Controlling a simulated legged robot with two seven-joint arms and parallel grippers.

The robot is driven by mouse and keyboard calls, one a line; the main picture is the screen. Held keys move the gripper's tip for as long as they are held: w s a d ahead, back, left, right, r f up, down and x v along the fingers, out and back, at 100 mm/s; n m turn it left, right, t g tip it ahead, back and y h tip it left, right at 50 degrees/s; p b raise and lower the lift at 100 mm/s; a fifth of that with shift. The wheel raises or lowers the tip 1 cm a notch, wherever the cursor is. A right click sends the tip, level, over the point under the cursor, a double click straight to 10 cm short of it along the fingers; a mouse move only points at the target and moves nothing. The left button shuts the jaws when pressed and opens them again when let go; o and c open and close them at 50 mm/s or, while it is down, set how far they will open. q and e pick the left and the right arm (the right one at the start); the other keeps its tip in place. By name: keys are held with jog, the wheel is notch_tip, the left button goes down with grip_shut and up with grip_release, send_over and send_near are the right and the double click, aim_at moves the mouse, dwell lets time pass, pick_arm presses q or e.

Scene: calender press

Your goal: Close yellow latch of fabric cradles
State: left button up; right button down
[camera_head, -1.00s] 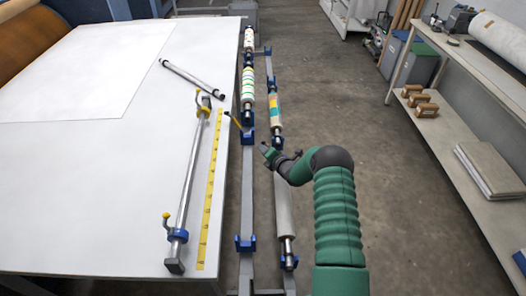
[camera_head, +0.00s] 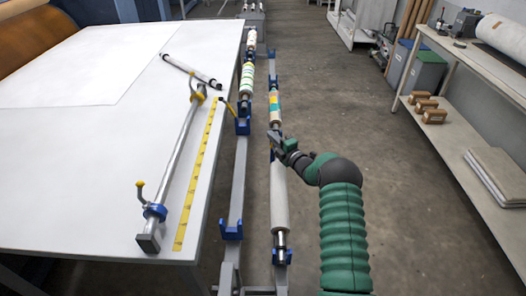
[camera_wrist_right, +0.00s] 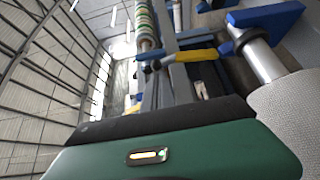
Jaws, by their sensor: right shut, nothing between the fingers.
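A yellow latch lever (camera_head: 230,106) with a dark end stands raised and tilted at a blue cradle (camera_head: 243,125) on the left rail. In the right wrist view a yellow lever (camera_wrist_right: 195,55) stretches sideways beside a blue bracket (camera_wrist_right: 262,16). My right gripper (camera_head: 274,137) is shut and empty, over the right rail beside the patterned roll's near end, apart from the raised lever and to its right. Nearer blue cradles stand on the left rail (camera_head: 231,230), empty, and the right rail (camera_head: 282,256), under a plain fabric roll's end (camera_head: 279,200). My left gripper is out of view.
On the white table (camera_head: 90,160) lie a metal bar (camera_head: 180,150) with yellow hooks, a short roller (camera_head: 190,70) and a yellow ruler (camera_head: 199,175). A shelf (camera_head: 465,140) stands at right. The floor between is clear.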

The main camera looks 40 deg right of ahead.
jog(key=m+b, duration=0.1)
jog(key=b, duration=0.1)
jog(key=s+d+f+m+t+b, duration=0.1)
jog(key=b, duration=0.1)
jog(key=s+d+m+t+h+b, duration=0.1)
jog(key=m+b, duration=0.1)
jog(key=shift+d+f, duration=0.25)
jog(key=shift+f, duration=0.1)
jog(key=s+d+f+m+t+h+b, duration=0.2)
jog(key=f+m+b, duration=0.4)
jog(key=b, duration=0.5)
jog(key=shift+s+d+f+m+h+b, duration=0.15)
jog(key=shift+s+d+m+h+b, duration=0.25)
jog(key=shift+s+d+m+h, duration=0.45)
jog(key=shift+w+d, duration=0.1)
jog(key=shift+d, duration=0.1)
